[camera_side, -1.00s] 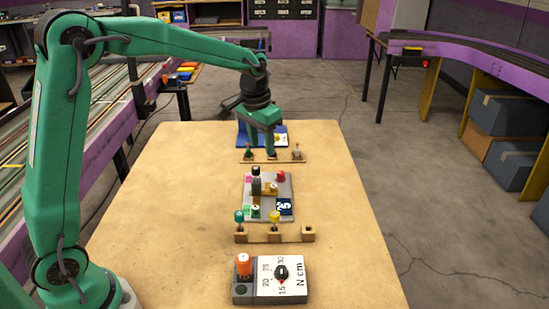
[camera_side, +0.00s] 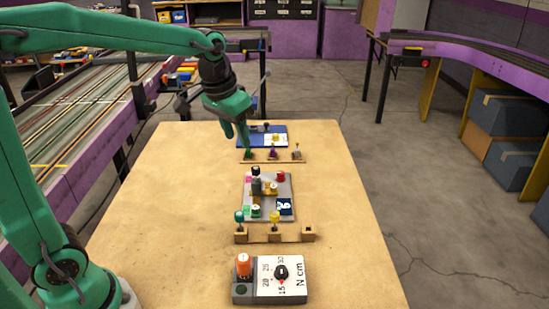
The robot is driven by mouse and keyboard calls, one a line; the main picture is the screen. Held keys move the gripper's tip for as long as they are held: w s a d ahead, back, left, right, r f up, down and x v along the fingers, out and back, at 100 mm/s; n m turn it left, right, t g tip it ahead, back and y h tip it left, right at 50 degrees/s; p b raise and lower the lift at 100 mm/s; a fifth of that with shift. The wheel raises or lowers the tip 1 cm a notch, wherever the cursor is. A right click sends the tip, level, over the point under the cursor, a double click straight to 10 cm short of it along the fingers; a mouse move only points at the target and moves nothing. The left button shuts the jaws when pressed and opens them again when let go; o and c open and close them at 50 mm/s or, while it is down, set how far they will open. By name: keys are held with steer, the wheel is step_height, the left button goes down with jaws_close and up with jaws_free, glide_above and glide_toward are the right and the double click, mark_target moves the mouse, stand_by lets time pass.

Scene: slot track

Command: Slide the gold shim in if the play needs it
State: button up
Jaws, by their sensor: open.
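My gripper (camera_side: 236,138) is open and empty, its fingers pointing down at the left end of the back wooden rack. It is above or just behind the green-topped piece (camera_side: 249,153); the exact gap cannot be told. A grey plate (camera_side: 288,210) in the middle carries a black-topped post (camera_side: 256,178), a gold-coloured part (camera_side: 270,188), a red knob (camera_side: 281,176) and a green-and-white round part (camera_side: 255,211). In the front rack a yellow-topped piece (camera_side: 275,217) stands in the middle. Which part is the gold shim, and any play, cannot be told.
The back rack (camera_side: 262,160) also holds purple (camera_side: 272,154) and grey (camera_side: 296,154) pieces. The front rack (camera_side: 256,238) holds a teal piece (camera_side: 239,217); its right block looks empty. A dial box (camera_side: 262,292) stands in front. The table (camera_side: 345,225) is clear to both sides.

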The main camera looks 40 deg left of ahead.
steer(key=shift+s+d+r+t, duration=0.1)
steer(key=shift+s+r, duration=0.15)
steer(key=shift+s, duration=0.35)
steer(key=shift+s+r+t, duration=0.1)
steer(key=shift+s+r, duration=0.1)
steer(key=shift+s, duration=0.4)
steer(key=shift+s+d+r+t, duration=0.1)
steer(key=shift+s+r, duration=0.15)
steer(key=shift+s, duration=0.35)
steer(key=s+f+t, duration=0.2)
steer(key=s, duration=1.2)
